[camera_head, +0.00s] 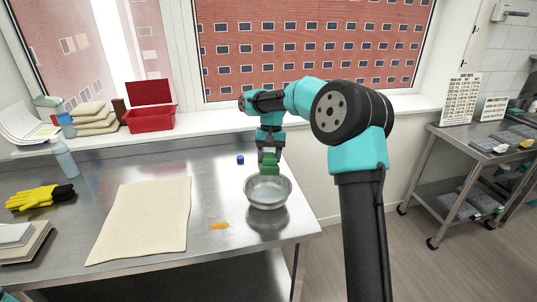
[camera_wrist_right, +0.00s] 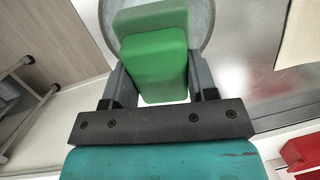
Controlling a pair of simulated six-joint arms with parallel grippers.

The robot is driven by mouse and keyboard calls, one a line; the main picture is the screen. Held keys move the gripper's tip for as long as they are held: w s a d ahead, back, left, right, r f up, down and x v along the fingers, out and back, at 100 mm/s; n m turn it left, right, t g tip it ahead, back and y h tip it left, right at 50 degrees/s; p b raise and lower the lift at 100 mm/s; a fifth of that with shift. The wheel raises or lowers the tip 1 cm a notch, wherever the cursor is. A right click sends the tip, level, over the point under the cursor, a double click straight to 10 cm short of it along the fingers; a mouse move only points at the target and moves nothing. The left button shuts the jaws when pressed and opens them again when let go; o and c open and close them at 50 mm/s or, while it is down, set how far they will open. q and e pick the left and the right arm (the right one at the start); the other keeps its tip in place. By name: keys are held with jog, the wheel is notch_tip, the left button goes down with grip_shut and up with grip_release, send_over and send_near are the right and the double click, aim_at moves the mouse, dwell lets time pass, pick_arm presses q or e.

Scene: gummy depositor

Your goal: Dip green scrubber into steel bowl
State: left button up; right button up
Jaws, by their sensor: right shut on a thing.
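My right gripper (camera_head: 269,158) is shut on the green scrubber (camera_head: 270,167) and holds it at the back rim of the steel bowl (camera_head: 280,201). The bowl is round and shiny and stands near the right end of the steel table. In the right wrist view the scrubber (camera_wrist_right: 155,65) sits between the two fingers, with part of the bowl's rim (camera_wrist_right: 207,22) beyond it. A second, paler green shape shows past the scrubber against the bowl, perhaps a reflection. I cannot tell whether the scrubber touches the bowl. My left gripper is not in view.
An orange smear (camera_head: 220,225) lies left of the bowl and a small blue cap (camera_head: 240,159) behind it. A beige cloth (camera_head: 145,215), yellow gloves (camera_head: 38,197) and a spray bottle (camera_head: 64,158) are on the left. A red box (camera_head: 150,119) stands on the sill.

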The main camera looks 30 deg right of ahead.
jog(key=shift+w+d+f, duration=0.15)
jog(key=shift+f, duration=0.55)
jog(key=shift+w+d+f, duration=0.15)
jog(key=shift+d+f, duration=0.05)
jog(key=shift+f, duration=0.45)
jog(key=shift+w+d+f, duration=0.15)
jog(key=shift+f, duration=0.55)
jog(key=shift+x, duration=4.05)
jog(key=shift+v, duration=4.45)
jog(key=shift+r, duration=2.5)
